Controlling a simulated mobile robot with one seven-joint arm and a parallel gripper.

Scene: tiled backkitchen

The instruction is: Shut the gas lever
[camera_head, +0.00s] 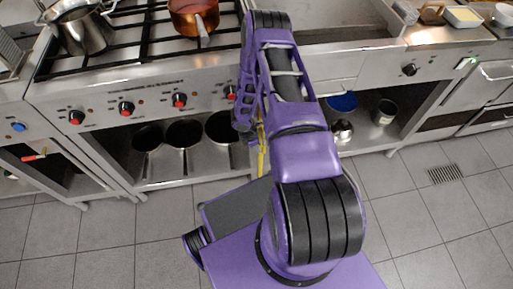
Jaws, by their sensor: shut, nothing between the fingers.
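My purple arm reaches forward to the stove front in the head view. My gripper (246,128) is at its far end, low beside the stove's right-hand knobs, partly hidden by my own arm. It is shut and holds nothing. A thin yellow upright piece (261,152) shows just right of it, below the stove front; it may be the gas pipe or its lever, but my arm covers most of it. I cannot tell for certain which one is the gas lever.
The stove has several red-marked knobs (126,108). A steel pot (82,28) and a copper pan (195,16) stand on its grates. Pots (184,146) fill the shelf below. A counter with a black knob (409,69) is at right. Tiled floor (420,215) is clear.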

